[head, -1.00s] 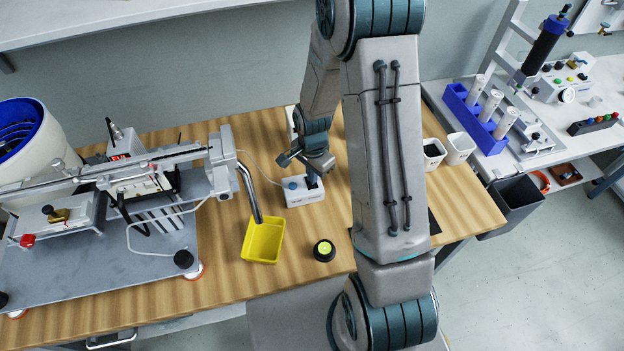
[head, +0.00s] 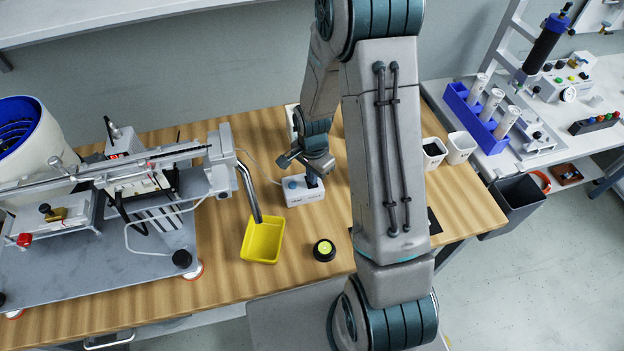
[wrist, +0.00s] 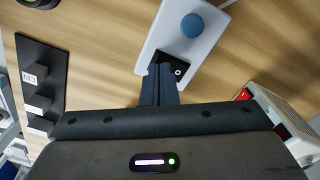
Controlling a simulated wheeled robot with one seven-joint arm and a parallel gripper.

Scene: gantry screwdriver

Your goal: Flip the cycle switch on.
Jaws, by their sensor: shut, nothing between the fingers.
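The switch box (head: 302,198) is a small white box on the wooden table, right of the yellow bin. It has a round blue knob (head: 292,185) and a black rocker switch marked "O". In the wrist view the box (wrist: 200,50), the knob (wrist: 192,26) and the rocker (wrist: 178,70) show above the fingers. My gripper (head: 313,184) is shut and empty, pointing down at the rocker end of the box. In the wrist view the fingertips (wrist: 160,72) overlap the rocker's left part and hide it. I cannot tell whether they touch it.
The gantry feeder (head: 110,180) fills the table's left. White cups (head: 459,147) stand at the right. A dark rack with labelled blocks (wrist: 40,85) shows in the wrist view.

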